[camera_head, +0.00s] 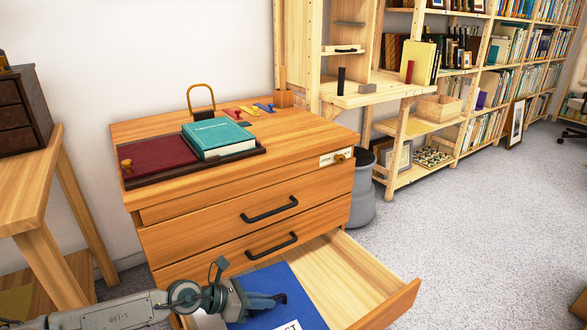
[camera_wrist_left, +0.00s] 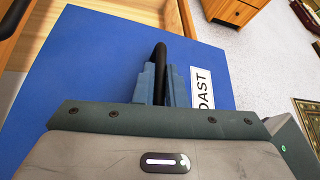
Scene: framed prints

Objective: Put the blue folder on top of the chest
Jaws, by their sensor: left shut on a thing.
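The blue folder (camera_head: 287,290) shows over the open bottom drawer (camera_head: 345,270), with a white label at its near edge. In the left wrist view the folder (camera_wrist_left: 85,75) lies flat below the fingers, and its label ends in "OAST". My left gripper (camera_head: 262,299) is shut on a black handle-like piece on the folder, seen between the fingertips (camera_wrist_left: 160,85). I cannot tell whether the folder rests in the drawer or is raised. The wooden chest (camera_head: 200,215) stands behind; its upper drawers are shut. My right gripper is not in view.
On the chest top are a teal book (camera_head: 218,135), a dark red folder (camera_head: 158,158) in a tray, a brass arch (camera_head: 200,95), small coloured items and a wooden cup (camera_head: 284,98). Bare wood shows at the top's right. A grey bin (camera_head: 362,190) stands beside the chest.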

